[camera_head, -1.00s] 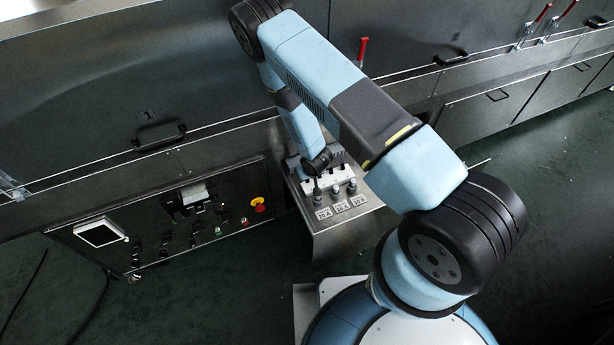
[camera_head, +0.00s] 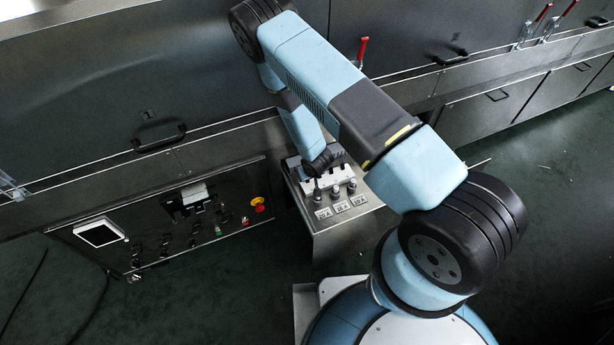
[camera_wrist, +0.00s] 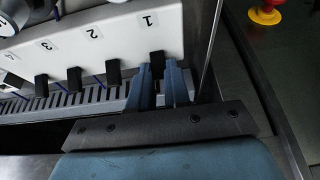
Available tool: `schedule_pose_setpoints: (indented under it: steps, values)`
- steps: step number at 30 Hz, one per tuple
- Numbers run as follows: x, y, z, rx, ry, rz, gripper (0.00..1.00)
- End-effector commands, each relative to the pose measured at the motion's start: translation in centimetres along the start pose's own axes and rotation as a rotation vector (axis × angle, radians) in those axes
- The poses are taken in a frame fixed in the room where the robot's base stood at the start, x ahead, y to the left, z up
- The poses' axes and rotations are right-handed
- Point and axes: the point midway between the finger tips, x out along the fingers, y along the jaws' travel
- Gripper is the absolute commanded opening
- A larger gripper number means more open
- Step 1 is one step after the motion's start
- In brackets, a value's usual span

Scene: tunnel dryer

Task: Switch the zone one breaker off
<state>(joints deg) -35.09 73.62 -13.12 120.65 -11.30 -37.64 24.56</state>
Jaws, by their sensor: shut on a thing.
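The white breaker housing (camera_wrist: 110,45) runs along the upper left of the wrist view, with printed numbers 1, 2 and 3 in sight. Each number has a short black lever beside it. The zone one breaker lever (camera_wrist: 157,60) is by the number 1. My gripper (camera_wrist: 160,75) has its two blue fingers either side of this lever and is shut on it. The levers by 2 (camera_wrist: 113,72) and 3 (camera_wrist: 75,79) stand free. In the head view the breaker housing (camera_head: 328,184) sits on a metal stand, and my wrist hides part of it.
Several round grey knobs with rating plates (camera_head: 342,207) stand in front of the breakers. A control panel (camera_head: 160,225) with a red emergency stop (camera_head: 258,205) is to the left; the stop also shows in the wrist view (camera_wrist: 265,15). A slotted duct (camera_wrist: 60,108) runs close to the levers.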

Motion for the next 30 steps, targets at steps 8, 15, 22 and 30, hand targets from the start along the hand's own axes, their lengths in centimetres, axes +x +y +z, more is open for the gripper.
schedule_pose_setpoints:
  steps: [8,15,22,30]
  values:
    - [-0.3,-0.1,0.6,0.001,0.121,-0.002,0.0]
    - [-0.6,-0.1,1.4,0.001,0.286,-0.002,0.0]
    - [-0.7,-0.1,2.1,0.001,0.43,-0.002,0.0]
    - [-0.8,-0.1,2.6,0.001,0.544,-0.002,0.0]
